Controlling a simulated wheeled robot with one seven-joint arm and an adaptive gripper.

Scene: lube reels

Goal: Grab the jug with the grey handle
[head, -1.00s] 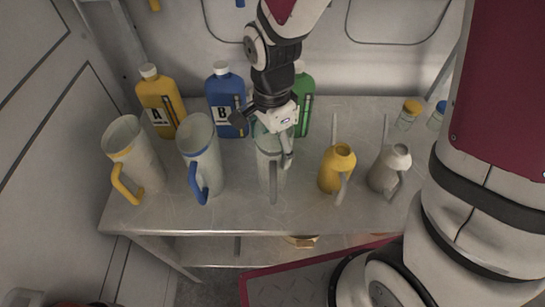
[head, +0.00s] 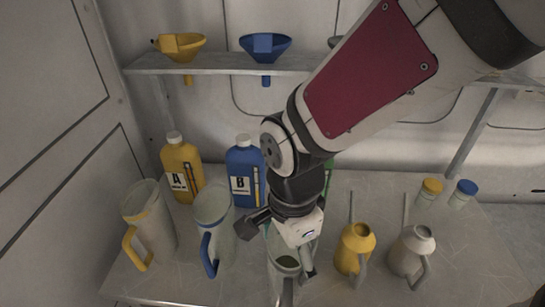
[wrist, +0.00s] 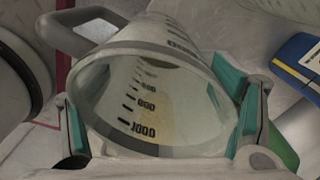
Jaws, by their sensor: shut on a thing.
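The jug with the grey handle (head: 284,265) is a translucent measuring jug in the middle of the bench, partly hidden under my gripper in the head view. In the wrist view the jug (wrist: 150,95) fills the middle, with dark scale marks on its wall and its grey handle at upper left. My gripper (wrist: 160,120) has its teal finger pads on either side of the jug, shut on it near the rim. The gripper also shows in the head view (head: 285,240). I cannot tell if the jug's base is on the bench.
A yellow-handled jug (head: 150,228) and a blue-handled jug (head: 214,225) stand left. Yellow bottle A (head: 181,165) and blue bottle B (head: 243,172) stand behind; a green bottle (head: 329,175) is mostly hidden. A yellow can (head: 354,248) and grey can (head: 410,252) stand right. A shelf holds funnels.

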